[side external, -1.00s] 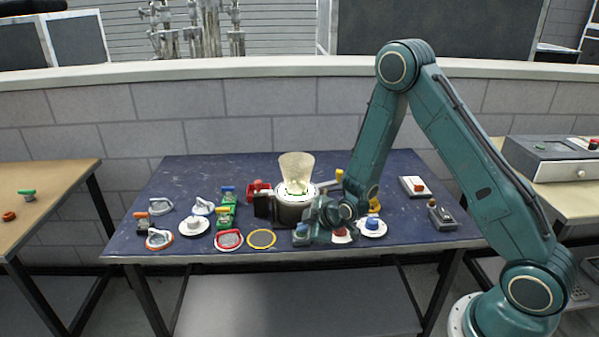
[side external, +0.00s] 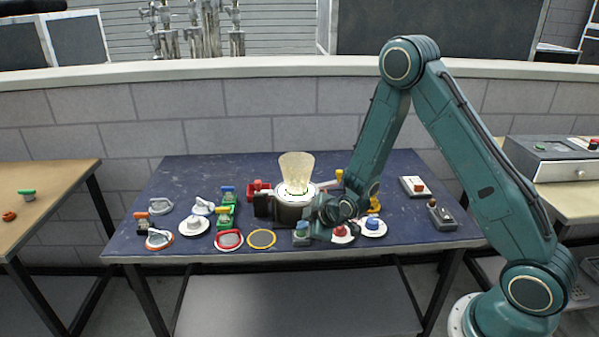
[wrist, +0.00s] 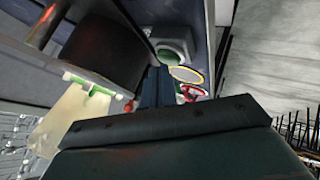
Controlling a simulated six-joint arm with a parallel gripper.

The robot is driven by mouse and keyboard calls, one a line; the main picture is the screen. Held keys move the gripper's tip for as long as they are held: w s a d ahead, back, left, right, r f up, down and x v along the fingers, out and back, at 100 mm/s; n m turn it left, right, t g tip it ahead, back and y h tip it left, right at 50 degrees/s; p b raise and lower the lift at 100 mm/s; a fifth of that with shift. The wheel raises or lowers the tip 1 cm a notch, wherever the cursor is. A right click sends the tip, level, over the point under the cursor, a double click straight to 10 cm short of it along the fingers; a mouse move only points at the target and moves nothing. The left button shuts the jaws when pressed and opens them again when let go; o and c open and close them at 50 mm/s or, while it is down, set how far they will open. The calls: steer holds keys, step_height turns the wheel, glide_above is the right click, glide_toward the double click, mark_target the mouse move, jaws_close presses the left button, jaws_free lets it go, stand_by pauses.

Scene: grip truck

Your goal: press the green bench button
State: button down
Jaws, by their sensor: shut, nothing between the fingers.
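The green button (side external: 302,226), with a dull green-teal cap on a grey base, is at the front middle of the blue bench (side external: 400,175). In the wrist view, a grey housing with a green part (wrist: 172,50) looks like the same button. My gripper (side external: 318,220) is low over the bench, just right of the button in the side view. Its shut, empty fingers show in the wrist view (wrist: 156,72) as a dark narrow shape beside the housing. I cannot tell whether they touch it.
A machine with a clear hopper (side external: 295,174) stands behind. A red button (side external: 341,231) and a blue button (side external: 373,224) on white discs are to the right. A yellow ring (side external: 262,239) and a red-rimmed disc (side external: 228,240) lie to the left.

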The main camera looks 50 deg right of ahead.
steer(key=shift+r, duration=0.1)
steer(key=shift+r, duration=2.9)
steer(key=s+a+r+m+g, duration=0.1)
steer(key=s+a+r+m, duration=0.1)
steer(key=s+r, duration=0.5)
steer(key=s+a+r+m+g, duration=0.1)
steer(key=s+a+r+m, duration=0.1)
steer(key=s+r, duration=0.6)
steer(key=s+r+m, duration=0.2)
steer(key=s+r, duration=0.1)
steer(key=s, duration=0.4)
steer(key=s+a+r+m+g, duration=0.1)
steer(key=s+r, duration=0.3)
steer(key=s, duration=0.4)
steer(key=shift+s+m+g, duration=0.3)
steer(key=shift+m, duration=0.4)
